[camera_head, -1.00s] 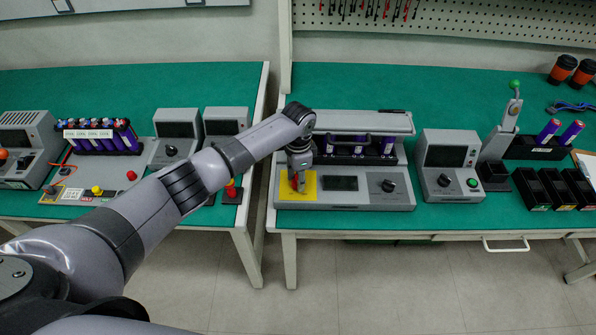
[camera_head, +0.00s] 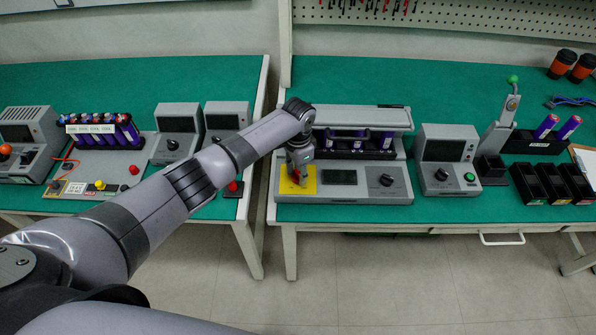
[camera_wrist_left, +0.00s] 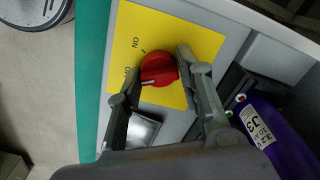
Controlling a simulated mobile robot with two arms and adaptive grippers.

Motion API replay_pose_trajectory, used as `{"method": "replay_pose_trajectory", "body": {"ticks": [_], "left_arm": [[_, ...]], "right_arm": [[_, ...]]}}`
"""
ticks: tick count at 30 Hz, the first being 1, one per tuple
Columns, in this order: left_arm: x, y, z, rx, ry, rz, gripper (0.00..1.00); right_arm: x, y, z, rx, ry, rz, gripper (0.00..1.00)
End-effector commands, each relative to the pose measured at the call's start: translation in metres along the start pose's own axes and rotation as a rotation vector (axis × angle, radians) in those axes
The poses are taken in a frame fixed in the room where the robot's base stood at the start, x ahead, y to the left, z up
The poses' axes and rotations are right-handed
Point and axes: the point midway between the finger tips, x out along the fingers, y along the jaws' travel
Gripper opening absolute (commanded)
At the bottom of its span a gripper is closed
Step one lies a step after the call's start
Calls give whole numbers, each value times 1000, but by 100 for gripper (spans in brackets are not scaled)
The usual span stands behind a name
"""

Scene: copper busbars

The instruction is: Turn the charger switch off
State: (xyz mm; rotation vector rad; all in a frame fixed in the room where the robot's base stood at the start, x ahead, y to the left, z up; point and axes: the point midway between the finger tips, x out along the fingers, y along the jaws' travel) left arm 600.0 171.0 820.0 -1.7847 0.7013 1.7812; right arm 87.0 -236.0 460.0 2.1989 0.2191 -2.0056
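The charger (camera_head: 343,197) is a long grey unit on the front of the right green bench. Its red rotary switch (camera_wrist_left: 158,68) sits on a yellow plate (camera_wrist_left: 203,42) with ON and OFF lettering. A white line on the knob shows near its lower edge in the wrist view. My left gripper (camera_head: 297,172) is over the plate at the charger's left end. In the wrist view its fingers (camera_wrist_left: 159,66) flank the red knob closely on both sides and appear closed on it. The gripper partly hides the switch in the head view. My right gripper is not in view.
Purple cells (camera_head: 386,141) stand in the charger's rear bay under a raised grey cover (camera_head: 365,117). Another grey unit (camera_head: 446,158) stands to the right. A gap separates the two benches.

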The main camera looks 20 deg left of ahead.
Motion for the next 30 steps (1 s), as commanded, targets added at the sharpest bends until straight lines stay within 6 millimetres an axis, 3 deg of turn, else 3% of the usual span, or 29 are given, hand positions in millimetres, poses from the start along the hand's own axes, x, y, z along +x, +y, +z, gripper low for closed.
{"method": "replay_pose_trajectory", "body": {"ticks": [7, 18, 23, 30], "left_arm": [[0, 0, 0, 1, -1, 1, 52], [-4, 0, 0, 2, 0, 1, 52], [-27, 0, 0, 3, 2, 0, 52], [-79, 0, -1, 3, 3, 0, 52]], "right_arm": [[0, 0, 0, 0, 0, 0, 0], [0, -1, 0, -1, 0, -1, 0], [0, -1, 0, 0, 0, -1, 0], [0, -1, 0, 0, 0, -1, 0]]}}
